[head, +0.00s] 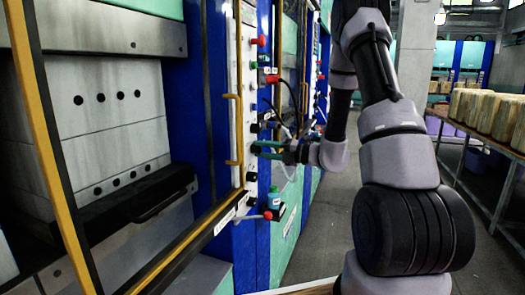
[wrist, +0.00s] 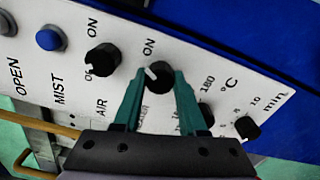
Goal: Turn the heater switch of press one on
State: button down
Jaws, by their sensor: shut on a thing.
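In the wrist view, a black rotary switch (wrist: 158,84) on a white control panel sits between the two green fingertips of my gripper (wrist: 157,80). The fingers are shut on this knob, one on each side. In the head view my gripper (head: 264,150) reaches left to the press's white panel (head: 240,110), and the knob is too small to make out there.
A similar black knob (wrist: 100,60), labelled AIR, is left of the held one. A blue MIST button (wrist: 49,39) is further left. Dials marked °C and min are to the right. A yellow handle (head: 234,130) and red-knobbed valves (head: 268,214) stick out near my gripper.

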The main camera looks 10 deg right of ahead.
dwell(0.4)
jog(key=shift+c, duration=2.3)
grip_release()
jog(key=v, duration=1.1)
jog(key=shift+a, duration=0.1)
